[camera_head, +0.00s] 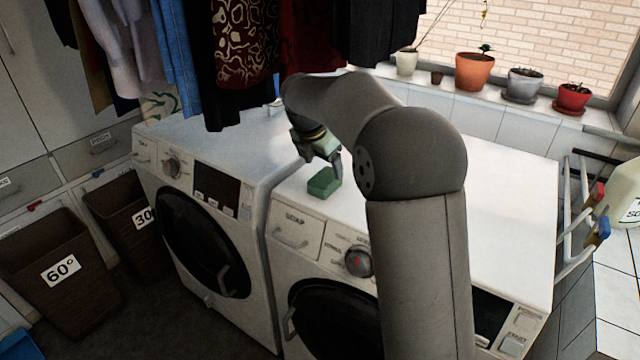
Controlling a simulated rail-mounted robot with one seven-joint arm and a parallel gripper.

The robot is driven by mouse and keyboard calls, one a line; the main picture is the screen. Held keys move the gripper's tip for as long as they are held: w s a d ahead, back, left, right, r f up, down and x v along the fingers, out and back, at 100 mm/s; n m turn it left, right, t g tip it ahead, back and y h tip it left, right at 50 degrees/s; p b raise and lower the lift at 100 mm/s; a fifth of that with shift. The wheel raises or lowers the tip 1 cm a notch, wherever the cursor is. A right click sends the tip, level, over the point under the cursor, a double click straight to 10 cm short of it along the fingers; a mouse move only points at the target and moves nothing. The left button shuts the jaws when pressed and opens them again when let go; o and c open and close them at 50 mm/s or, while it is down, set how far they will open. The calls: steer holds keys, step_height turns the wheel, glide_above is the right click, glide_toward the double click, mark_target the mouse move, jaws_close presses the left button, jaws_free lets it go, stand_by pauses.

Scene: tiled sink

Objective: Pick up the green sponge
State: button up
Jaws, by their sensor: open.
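The green sponge (324,182) lies on the white top of the right washing machine (480,215), near its front left corner. My gripper (324,162) is just above and behind the sponge, with its fingers pointing down. The gripper is open. The fingertips are small and dark here, and I cannot tell whether they touch the sponge. My arm covers part of the machine top and front to the right of the sponge.
The left washing machine (225,155) stands beside the right one. Clothes (245,50) hang above its back. Flower pots (474,70) line the window sill. A drying rack (580,215) stands at the right. The machine top right of my arm is clear.

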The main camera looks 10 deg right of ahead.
mark_target(325, 177)
steer(key=shift+w+a+f+n, duration=0.1)
steer(key=shift+w+f+n, duration=0.15)
steer(key=shift+w+n, duration=0.25)
steer(key=shift+w+f+n, duration=0.25)
steer(key=shift+w+n, duration=0.05)
steer(key=shift+w, duration=0.35)
steer(key=x, duration=0.7)
steer(key=shift+w+p, duration=0.1)
steer(key=shift+p, duration=0.2)
steer(key=shift+f, duration=0.25)
steer(key=c, duration=1)
